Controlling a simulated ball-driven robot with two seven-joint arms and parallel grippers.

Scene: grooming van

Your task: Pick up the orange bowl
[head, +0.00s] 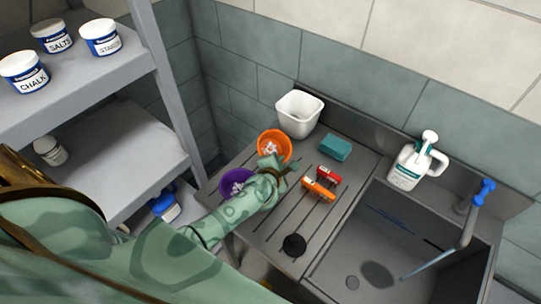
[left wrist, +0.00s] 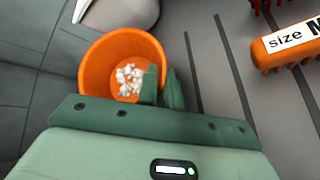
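The orange bowl (head: 274,136) stands at the left end of the grey drainboard, with small white pieces in it. It also shows in the left wrist view (left wrist: 97,62). My left gripper (head: 281,172) is at the bowl's near right side. In the left wrist view its fingers (left wrist: 162,88) are close together, one inside the bowl and one outside, with the rim between them. It looks shut on the rim. I cannot tell whether the bowl is clear of the surface. My right gripper is not in view.
A purple bowl (head: 233,180) is close by, partly behind my left arm. A white tub (head: 299,113), a teal sponge (head: 335,149), a red comb (head: 328,174) and an orange comb (head: 318,190) lie around. A sink (head: 375,275) and white jug (head: 410,168) are to the right.

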